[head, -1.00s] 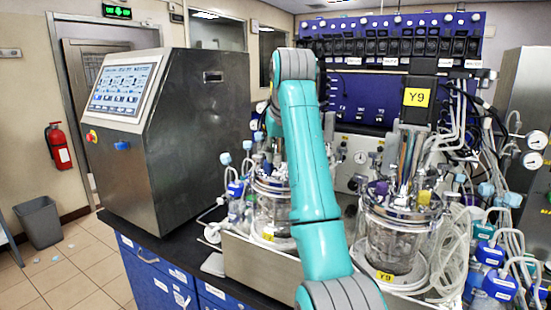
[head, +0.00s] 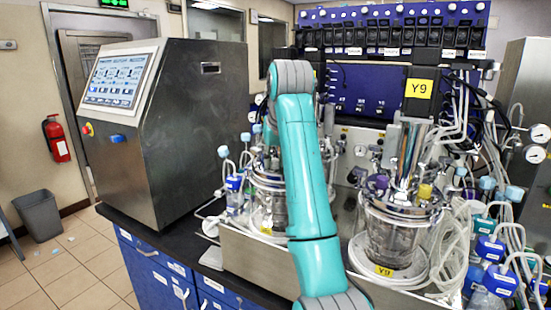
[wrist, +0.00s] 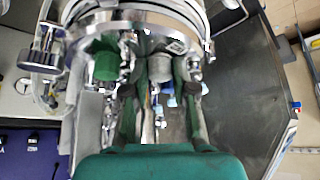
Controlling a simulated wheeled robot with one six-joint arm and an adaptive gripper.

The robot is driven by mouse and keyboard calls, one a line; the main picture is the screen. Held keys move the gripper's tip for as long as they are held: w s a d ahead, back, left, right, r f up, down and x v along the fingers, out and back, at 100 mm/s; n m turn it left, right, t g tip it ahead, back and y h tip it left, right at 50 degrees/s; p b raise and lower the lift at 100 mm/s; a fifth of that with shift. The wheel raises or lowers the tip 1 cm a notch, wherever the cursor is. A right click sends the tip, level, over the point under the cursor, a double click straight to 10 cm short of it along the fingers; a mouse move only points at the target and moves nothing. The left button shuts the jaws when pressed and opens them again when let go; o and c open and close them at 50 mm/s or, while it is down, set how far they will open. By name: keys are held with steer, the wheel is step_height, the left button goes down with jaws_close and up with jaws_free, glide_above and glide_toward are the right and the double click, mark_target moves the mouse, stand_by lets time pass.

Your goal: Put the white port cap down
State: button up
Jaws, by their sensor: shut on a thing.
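In the wrist view my gripper (wrist: 160,88) reaches in from the bottom edge, with one dark finger on each side. It is shut on a pale grey-white ribbed cap, which looks like the white port cap (wrist: 159,68). The cap is at the metal headplate (wrist: 140,22) of a glass vessel; I cannot tell whether it touches the plate. A green cap (wrist: 105,66) sits just left of the fingers. In the head view my teal arm stands before the left vessel (head: 268,205), and the gripper and cap are hidden.
The right vessel (head: 392,235), labelled Y9, stands close to the arm amid tubing and blue-capped bottles (head: 492,250). A steel console (head: 190,130) with a screen stands to the left. A narrow strip of black bench (head: 185,238) shows in front of it.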

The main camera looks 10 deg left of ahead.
steer(key=shift+s+f, duration=0.1)
steer(key=shift+f, duration=0.7)
steer(key=o, duration=0.8)
steer(key=shift+f, duration=0.1)
steer(key=shift+o, duration=0.2)
